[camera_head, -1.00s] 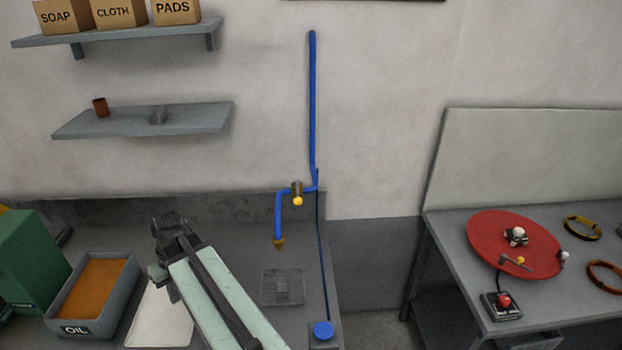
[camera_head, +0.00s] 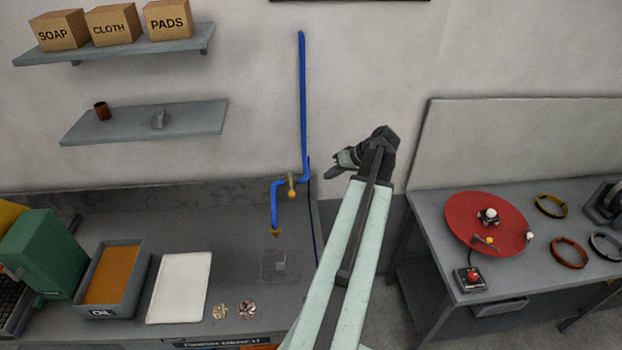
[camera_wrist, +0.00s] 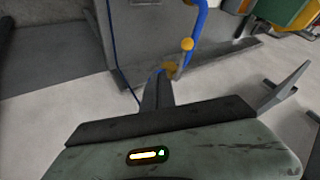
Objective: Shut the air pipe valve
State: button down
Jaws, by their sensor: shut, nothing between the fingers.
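The blue air pipe (camera_head: 303,110) runs down the wall, bends left and drops to a brass outlet (camera_head: 276,233) over the grey bench. The brass valve (camera_head: 291,181) sits on its short horizontal part, with a yellow knob (camera_head: 292,194) at the front. The knob also shows in the wrist view (camera_wrist: 187,44), beside the pipe (camera_wrist: 199,25). My gripper (camera_head: 335,167) is raised to the right of the valve, apart from it, with its tip pointing left. It is shut and empty. I cannot tell the valve's turn position.
An oil tray (camera_head: 138,280), a white board (camera_head: 180,286) and a wire grate (camera_head: 280,266) are on the bench. A right-hand table (camera_head: 434,232) carries a red disc (camera_head: 470,215), a red-button box (camera_head: 470,280) and rings.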

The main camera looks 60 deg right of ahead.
aim_at(291, 184)
jog(key=w+a+f+b, duration=0.3)
jog(key=w+f+b, duration=0.3)
jog(key=w, duration=0.3)
jog(key=shift+f, duration=0.3)
